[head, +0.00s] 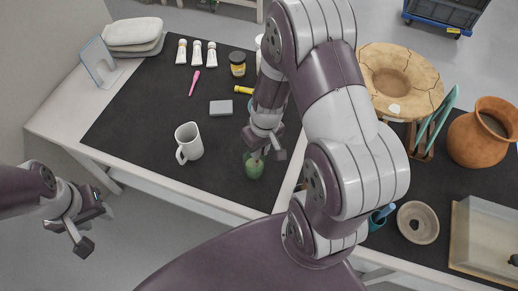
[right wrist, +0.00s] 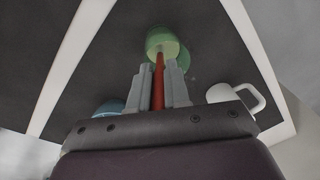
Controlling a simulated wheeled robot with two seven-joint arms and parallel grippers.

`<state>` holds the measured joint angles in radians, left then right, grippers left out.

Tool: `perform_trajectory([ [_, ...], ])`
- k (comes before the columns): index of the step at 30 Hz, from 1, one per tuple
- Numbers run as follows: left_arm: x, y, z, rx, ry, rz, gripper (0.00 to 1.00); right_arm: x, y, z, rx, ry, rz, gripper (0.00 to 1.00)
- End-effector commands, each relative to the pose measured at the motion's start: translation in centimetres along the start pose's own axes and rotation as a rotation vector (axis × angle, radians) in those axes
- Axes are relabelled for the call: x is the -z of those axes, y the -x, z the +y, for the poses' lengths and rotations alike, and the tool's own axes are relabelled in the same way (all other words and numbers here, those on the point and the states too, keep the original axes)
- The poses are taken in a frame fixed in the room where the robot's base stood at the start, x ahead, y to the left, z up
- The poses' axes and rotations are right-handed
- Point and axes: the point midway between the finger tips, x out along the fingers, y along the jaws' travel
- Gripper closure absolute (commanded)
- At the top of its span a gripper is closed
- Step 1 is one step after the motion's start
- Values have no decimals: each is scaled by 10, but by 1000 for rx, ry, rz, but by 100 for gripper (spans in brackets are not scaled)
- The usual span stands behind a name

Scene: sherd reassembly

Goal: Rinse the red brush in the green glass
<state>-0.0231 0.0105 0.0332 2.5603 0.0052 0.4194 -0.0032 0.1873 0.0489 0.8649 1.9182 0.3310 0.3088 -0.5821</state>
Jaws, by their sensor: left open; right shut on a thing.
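The green glass (head: 254,165) stands on the dark mat near the table's front edge. It also shows in the right wrist view (right wrist: 161,38), straight ahead of the fingers. My right gripper (head: 268,149) is directly above the glass, pointing down. It is shut on the red brush (right wrist: 158,88), whose shaft runs from between the fingers towards the glass. The brush's far end overlaps the glass in the wrist view; I cannot tell how deep it is inside. In the head view the brush is mostly hidden. My left gripper (head: 82,226) is open and empty, left of the table.
A white mug (head: 188,142) stands left of the glass, with a grey block (head: 221,107) behind it. A yellow-labelled jar (head: 237,64), paint tubes (head: 196,53) and a pink tool (head: 194,82) lie farther back. A ring-shaped dish (head: 418,222) and orange pot (head: 482,132) are at right.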

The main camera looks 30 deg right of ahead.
Motion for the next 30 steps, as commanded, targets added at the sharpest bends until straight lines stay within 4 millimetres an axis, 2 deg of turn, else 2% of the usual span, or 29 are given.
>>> perform_trajectory([
  [11,1,4,0,0,0,0,58,1,4,-1,0,0,-1,100],
  [30,8,64,0,0,0,0,58,1,74,-2,0,0,-1,100],
])
